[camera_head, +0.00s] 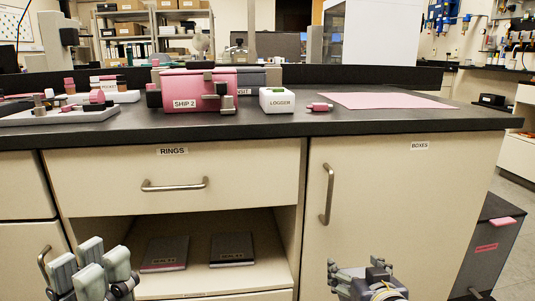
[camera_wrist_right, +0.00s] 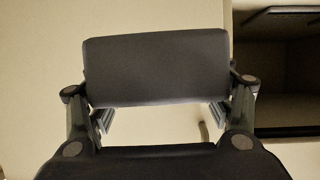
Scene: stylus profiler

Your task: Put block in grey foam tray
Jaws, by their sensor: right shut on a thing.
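A dark grey block (camera_wrist_right: 155,65) fills the upper middle of the right wrist view. My right gripper (camera_wrist_right: 158,95) is shut on it, with a finger at each side. In the head view my right gripper (camera_head: 360,268) is low, in front of the BOXES cabinet door, and I cannot make out the block clearly there. My left gripper (camera_head: 90,265) is low at the left, fingers up and apart, and looks empty. A light grey tray (camera_head: 60,119) holding several small pieces lies on the counter's left; I cannot tell whether it is foam.
The dark counter (camera_head: 270,126) is above both grippers. It holds a pink SHIP 2 case (camera_head: 180,87), a white LOGGER box (camera_head: 277,101), a small pink piece (camera_head: 319,107) and a pink mat (camera_head: 380,100). Two dark books lie on the open shelf (camera_head: 205,278). Door handles stick out.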

